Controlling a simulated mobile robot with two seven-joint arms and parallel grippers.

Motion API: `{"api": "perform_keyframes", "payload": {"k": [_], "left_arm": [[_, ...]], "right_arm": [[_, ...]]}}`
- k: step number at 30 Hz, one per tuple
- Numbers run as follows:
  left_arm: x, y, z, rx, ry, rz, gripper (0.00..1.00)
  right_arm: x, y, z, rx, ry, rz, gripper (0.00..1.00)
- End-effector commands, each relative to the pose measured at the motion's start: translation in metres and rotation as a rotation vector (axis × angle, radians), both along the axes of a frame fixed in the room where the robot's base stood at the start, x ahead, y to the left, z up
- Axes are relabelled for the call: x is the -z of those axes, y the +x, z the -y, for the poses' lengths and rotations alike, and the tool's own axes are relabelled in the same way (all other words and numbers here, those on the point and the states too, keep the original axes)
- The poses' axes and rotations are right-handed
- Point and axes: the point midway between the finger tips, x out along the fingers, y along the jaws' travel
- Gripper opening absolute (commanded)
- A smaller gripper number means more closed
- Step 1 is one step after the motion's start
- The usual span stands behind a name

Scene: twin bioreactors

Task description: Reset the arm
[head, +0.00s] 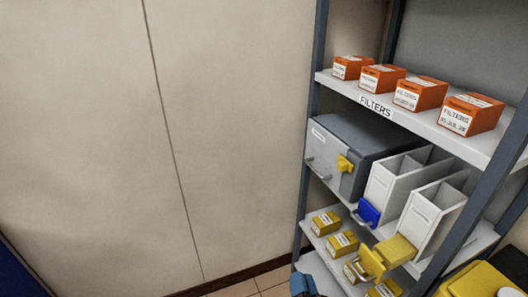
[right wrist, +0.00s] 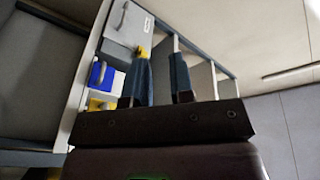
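My right gripper (head: 304,286) shows at the bottom edge of the head view, just in front of the lower shelf; only its blue-grey tip end is visible there. In the right wrist view its two blue-grey fingers (right wrist: 162,82) stand apart with nothing between them, so it is open and empty. The shelf unit and its cabinet show behind the fingers. No contact with the shelf is clear. My left gripper is not in view.
A shelf unit (head: 310,130) holds orange filter boxes (head: 420,92), a grey cabinet (head: 365,140), white holders (head: 430,215) and small yellow boxes (head: 326,222). A yellow object (head: 475,282) is at the bottom right. The wall (head: 220,120) to the left is bare.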

Motion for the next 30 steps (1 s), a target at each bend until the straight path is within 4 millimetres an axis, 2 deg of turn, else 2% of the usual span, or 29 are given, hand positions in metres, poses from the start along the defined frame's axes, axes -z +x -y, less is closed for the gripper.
{"api": "perform_keyframes", "payload": {"k": [5, 8, 10, 15, 18, 23, 30], "left_arm": [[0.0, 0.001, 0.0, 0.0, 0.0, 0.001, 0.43], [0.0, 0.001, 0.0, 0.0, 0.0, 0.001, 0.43], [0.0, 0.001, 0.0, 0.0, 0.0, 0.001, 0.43], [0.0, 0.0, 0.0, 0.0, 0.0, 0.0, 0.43], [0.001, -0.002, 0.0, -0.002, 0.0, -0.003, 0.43], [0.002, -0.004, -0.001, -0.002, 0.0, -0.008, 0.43], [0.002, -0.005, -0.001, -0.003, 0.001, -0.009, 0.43]], "right_arm": [[0.032, -0.02, 0.035, -0.079, -0.323, -0.166, 0.22], [0.052, -0.037, 0.067, -0.094, -0.501, -0.282, 0.22], [0.066, -0.054, 0.096, -0.089, -0.625, -0.369, 0.22], [0.079, -0.091, 0.157, -0.043, -0.815, -0.494, 0.22], [0.085, -0.111, 0.18, -0.025, -0.848, -0.529, 0.22], [0.095, -0.13, 0.189, -0.028, -0.858, -0.567, 0.22], [0.096, -0.131, 0.189, -0.029, -0.855, -0.57, 0.22]]}}
